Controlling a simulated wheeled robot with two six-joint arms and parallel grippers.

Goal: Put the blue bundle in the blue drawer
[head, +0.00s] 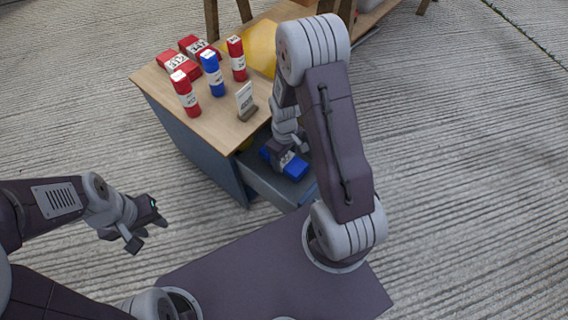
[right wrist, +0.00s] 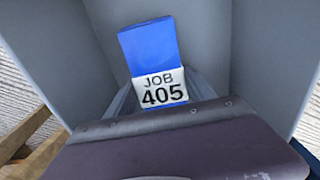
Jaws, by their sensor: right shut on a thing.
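A blue bundle (head: 294,168) with a white label is at my right gripper (head: 281,158), over or inside the open blue-grey drawer (head: 264,182) of the desk. In the right wrist view the bundle (right wrist: 150,45) reads "JOB 405" and sits between the fingers of my right gripper (right wrist: 162,92), with the drawer's walls (right wrist: 265,50) around it. My right gripper is shut on it. Whether the bundle touches the drawer floor I cannot tell. My left gripper (head: 147,230) is open and empty, away from the desk at the left.
More red bundles (head: 178,65) lie at the back left. Ribbed floor is clear at left.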

